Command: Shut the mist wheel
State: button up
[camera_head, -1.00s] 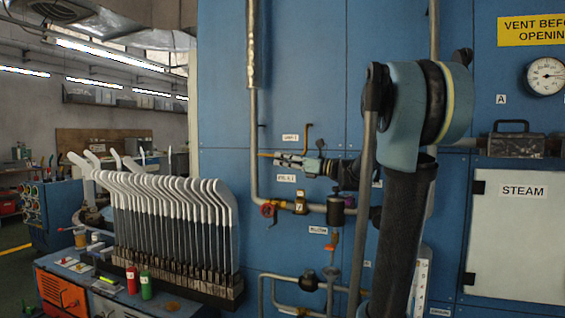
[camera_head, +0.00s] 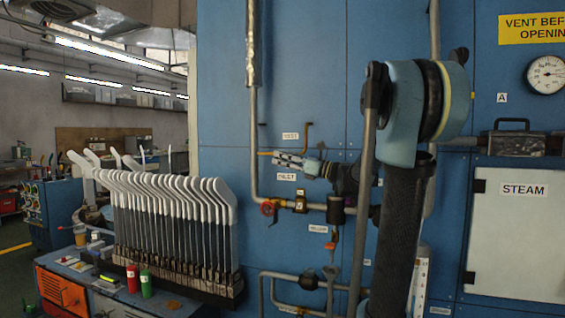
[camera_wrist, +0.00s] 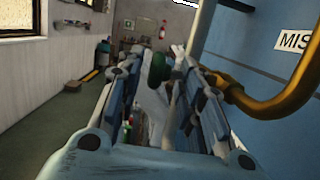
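The MIST label (camera_head: 290,135) is on the blue panel, beside a bent brass pipe (camera_head: 308,134). In the wrist view the label (camera_wrist: 292,40) is cut off at the right, and the brass pipe (camera_wrist: 270,104) curves behind my right finger. A small dark green wheel (camera_wrist: 158,68) shows near the fingertips, between them in the picture. I cannot tell whether they touch it. My gripper (camera_head: 280,159) lies just below the MIST label, pointing left. In the wrist view my gripper (camera_wrist: 160,80) has its fingers apart. The wheel is not clear in the head view.
The INLET label (camera_head: 287,177) and a pipe with a red wheel (camera_head: 268,209) are just below my gripper. A rack of white sock forms (camera_head: 185,190) stands at lower left. A vertical pipe (camera_head: 253,120) runs close to the gripper's left. Open room lies farther left.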

jog(key=v, duration=1.2)
jog(key=shift+f, duration=0.1)
dwell(0.4)
